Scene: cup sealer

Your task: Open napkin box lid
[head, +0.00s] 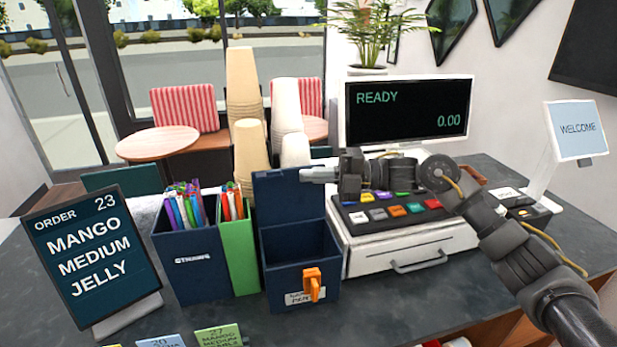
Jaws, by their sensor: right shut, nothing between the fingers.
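The napkin box (322,300) is a dark blue box on the counter, with an orange piece and a small white label on its front. Its lid (285,205) stands upright at the back of the box, and the box's inside shows dark, with no napkins visible. My right gripper (303,175) comes in from the right, shut and empty, pointing left. Its fingertips overlap the upper right part of the lid in the picture; I cannot tell whether they touch it. My left gripper is not in view.
A green holder (238,255) and a blue holder (190,265) with colourful straws stand left of the box. Stacked cups (245,90) rise behind. The cash register (400,245) stands close on the right, under a READY screen (405,110). An order sign (92,255) stands front left.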

